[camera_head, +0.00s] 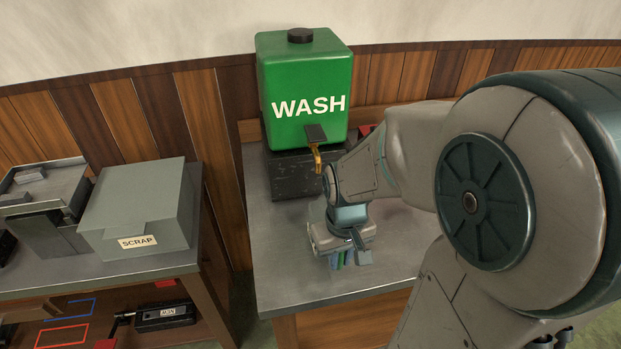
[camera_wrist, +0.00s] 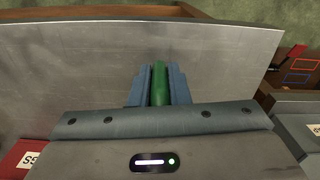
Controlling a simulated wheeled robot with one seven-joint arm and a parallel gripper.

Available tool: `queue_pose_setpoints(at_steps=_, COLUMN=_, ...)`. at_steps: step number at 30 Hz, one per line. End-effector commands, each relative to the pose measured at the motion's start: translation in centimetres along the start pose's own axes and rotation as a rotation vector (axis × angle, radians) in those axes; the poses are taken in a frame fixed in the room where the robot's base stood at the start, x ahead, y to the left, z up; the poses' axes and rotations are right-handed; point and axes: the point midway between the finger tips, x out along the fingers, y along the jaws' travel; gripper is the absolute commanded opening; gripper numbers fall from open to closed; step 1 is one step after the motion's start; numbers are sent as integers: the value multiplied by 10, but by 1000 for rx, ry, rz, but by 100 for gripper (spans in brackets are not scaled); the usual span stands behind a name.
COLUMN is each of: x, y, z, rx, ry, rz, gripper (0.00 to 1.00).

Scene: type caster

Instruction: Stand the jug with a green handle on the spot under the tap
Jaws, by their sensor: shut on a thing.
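A green tank marked WASH (camera_head: 305,88) stands on a dark block (camera_head: 292,178) at the back of the metal-topped table (camera_head: 275,255). Its brass tap (camera_head: 316,157) points down at the front. My gripper (camera_head: 343,260) is low over the table, in front of the tap and slightly to its right. In the wrist view my gripper (camera_wrist: 159,84) is shut on the jug's green handle (camera_wrist: 160,86), which lies between its blue fingers. I see no jug body in either view. The spot under the tap cannot be made out; my arm covers part of that area.
A grey SCRAP box (camera_head: 137,210) and metal trays (camera_head: 40,195) stand on a separate bench at left. A red object (camera_head: 364,131) shows behind my arm, right of the tank; a red labelled one (camera_wrist: 22,158) shows in the wrist view. The table's left front is bare.

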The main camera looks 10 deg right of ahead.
Motion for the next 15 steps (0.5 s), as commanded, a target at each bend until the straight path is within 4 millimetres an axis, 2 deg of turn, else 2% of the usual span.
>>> queue_pose_setpoints(at_steps=3, x=0, y=3, z=-24, rx=-1, ry=-2, rz=0, gripper=0)
queue_pose_setpoints(at_steps=9, x=0, y=6, z=-57, rx=-1, ry=-1, rz=0, gripper=0)
queue_pose_setpoints(at_steps=15, x=0, y=8, z=-70, rx=-1, ry=-1, rz=0, gripper=0)
